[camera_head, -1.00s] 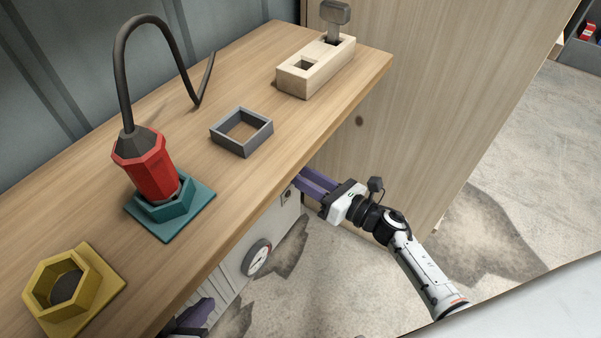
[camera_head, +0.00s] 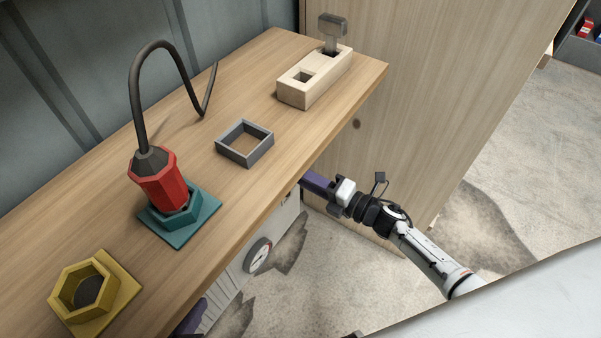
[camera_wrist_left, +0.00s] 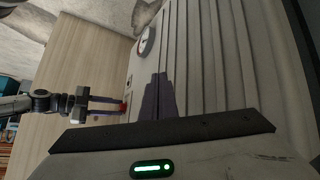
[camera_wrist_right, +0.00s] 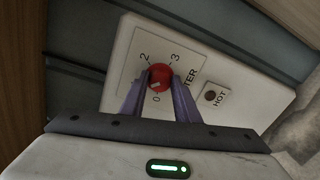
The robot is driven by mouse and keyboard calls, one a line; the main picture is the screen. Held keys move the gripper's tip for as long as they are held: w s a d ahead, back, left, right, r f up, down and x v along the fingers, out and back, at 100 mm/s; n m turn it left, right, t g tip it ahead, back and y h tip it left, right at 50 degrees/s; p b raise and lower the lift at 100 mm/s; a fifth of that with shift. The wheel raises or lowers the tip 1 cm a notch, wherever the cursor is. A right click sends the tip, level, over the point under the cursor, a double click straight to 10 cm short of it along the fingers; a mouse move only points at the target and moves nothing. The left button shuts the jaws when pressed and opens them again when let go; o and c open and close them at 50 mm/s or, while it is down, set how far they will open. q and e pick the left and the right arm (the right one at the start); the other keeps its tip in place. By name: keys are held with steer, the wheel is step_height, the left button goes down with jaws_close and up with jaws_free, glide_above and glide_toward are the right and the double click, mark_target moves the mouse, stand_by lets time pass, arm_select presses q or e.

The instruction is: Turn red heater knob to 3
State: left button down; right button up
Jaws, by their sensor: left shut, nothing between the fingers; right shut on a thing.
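The red heater knob (camera_wrist_right: 160,78) sits on a white panel marked 0, 2 and 3 in the right wrist view. A pale mark shows on the knob's lower-left part; its exact setting is unclear. My right gripper (camera_wrist_right: 166,84) is shut on the knob, a purple finger on each side. In the head view the right gripper (camera_head: 312,181) reaches under the table edge, where the knob is hidden. The left wrist view shows the knob (camera_wrist_left: 123,108) at the right fingertips. My left gripper (camera_wrist_left: 158,84) is shut and empty beside the ribbed heater front (camera_wrist_left: 200,70).
A wooden table (camera_head: 110,235) overhangs the heater. On it are a red tool (camera_head: 162,185) in a teal holder, a yellow hexagonal holder (camera_head: 108,295), a grey square frame (camera_head: 245,145) and a wooden block (camera_head: 315,82). A round gauge (camera_head: 257,256) is on the heater.

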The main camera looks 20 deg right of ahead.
arm_select(q)
steer(key=shift+s+f+b, duration=0.1)
steer(key=shift+f+b, duration=0.2)
arm_select(e)
steer(key=m, duration=0.9)
steer(key=m+y, duration=0.1)
steer(key=m, duration=1.7)
steer(key=shift+s+f+m+y, duration=0.1)
steer(key=shift+f+m+y, duration=0.3)
arm_select(q)
steer(key=shift+r, duration=0.1)
